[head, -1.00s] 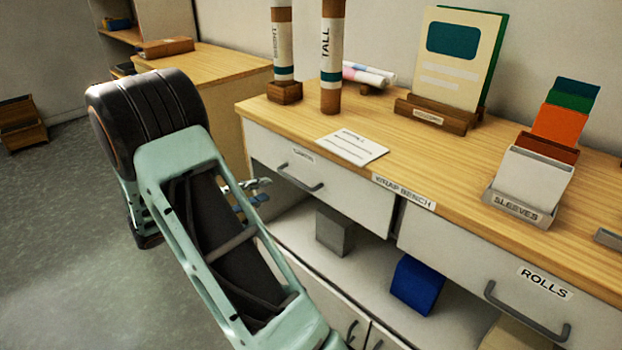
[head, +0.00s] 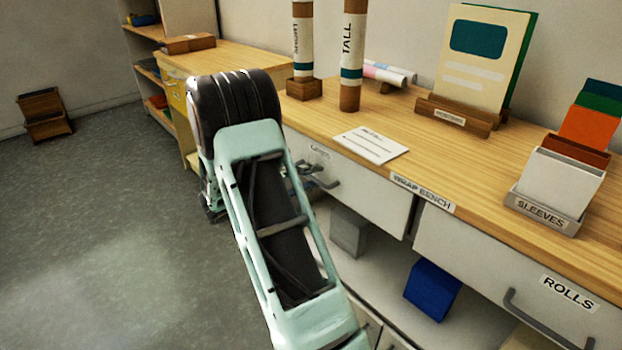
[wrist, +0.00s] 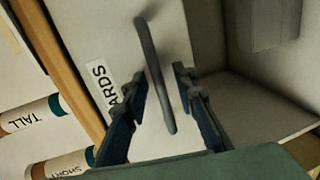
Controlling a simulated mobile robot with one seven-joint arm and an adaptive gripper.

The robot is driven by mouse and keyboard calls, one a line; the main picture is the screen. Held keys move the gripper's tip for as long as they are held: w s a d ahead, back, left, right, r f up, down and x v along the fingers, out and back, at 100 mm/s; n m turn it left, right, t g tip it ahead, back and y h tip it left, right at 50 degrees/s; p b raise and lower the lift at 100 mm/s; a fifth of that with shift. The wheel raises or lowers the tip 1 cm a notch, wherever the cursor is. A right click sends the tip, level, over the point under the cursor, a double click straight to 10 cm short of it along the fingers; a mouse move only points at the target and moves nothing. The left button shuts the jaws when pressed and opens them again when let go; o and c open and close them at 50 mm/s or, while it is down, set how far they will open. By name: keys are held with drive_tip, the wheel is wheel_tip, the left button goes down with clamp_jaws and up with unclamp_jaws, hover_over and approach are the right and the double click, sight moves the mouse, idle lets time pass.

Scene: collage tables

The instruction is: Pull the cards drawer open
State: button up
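The cards drawer (head: 372,192) has a white front under the bench's left part and looks shut, level with the bench edge. Its label, partly readable as "ARDS", shows in the wrist view on the drawer front (wrist: 90,35). The dark bar handle (wrist: 154,70) runs between the two fingers of my gripper (wrist: 161,76). The fingers are apart, one on each side of the bar, with a gap visible on both sides. In the head view my gripper (head: 312,176) is at the handle, and my arm hides part of the drawer's left end.
The wrap bench top (head: 405,130) holds a white card (head: 371,145), tall tubes (head: 352,50) and a sleeves holder (head: 545,218). Below the drawer is an open shelf with a grey box (head: 348,231) and a blue block (head: 432,290). Open floor (head: 110,220) lies left.

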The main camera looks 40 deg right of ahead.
drive_tip(key=shift+c, duration=0.2)
clamp_jaws()
idle(0.3)
drive_tip(key=f+b+v, duration=0.2)
drive_tip(key=f+v, duration=0.1)
drive_tip(key=v, duration=1.2)
drive_tip(key=a+f+b+v, duration=0.1)
drive_tip(key=f+b+v, duration=0.1)
drive_tip(key=v, duration=1.3)
drive_tip(key=shift+s+a+f, duration=0.3)
drive_tip(key=shift+f, duration=0.3)
drive_tip(key=shift+o, duration=0.2)
unclamp_jaws()
